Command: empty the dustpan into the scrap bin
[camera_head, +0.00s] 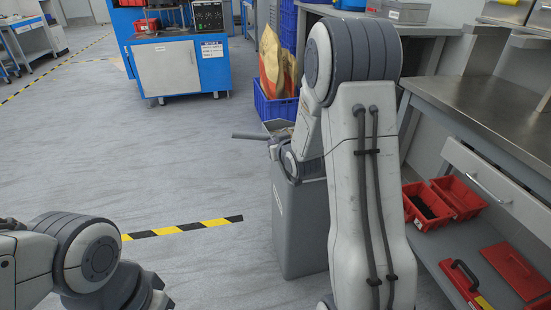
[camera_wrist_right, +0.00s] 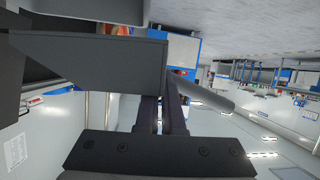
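The dustpan is dark grey. In the head view its handle (camera_head: 250,136) points left, above the upper left of the tall grey scrap bin (camera_head: 300,225). My right arm hides much of the pan and the bin's mouth. In the right wrist view the dustpan's pan (camera_wrist_right: 90,65) fills the upper left and its handle (camera_wrist_right: 205,95) runs to the lower right. My right gripper (camera_wrist_right: 165,115) is shut on the dustpan, between pan and handle. Whether scraps lie in the pan cannot be told. My left arm shows at the lower left of the head view; its gripper is out of view.
A blue crate (camera_head: 275,108) with brown sacks stands behind the bin. A steel workbench (camera_head: 480,85) with red trays (camera_head: 440,203) on its lower shelf is at the right. A blue cabinet (camera_head: 175,65) stands far back. The floor on the left is clear, with a yellow-black stripe.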

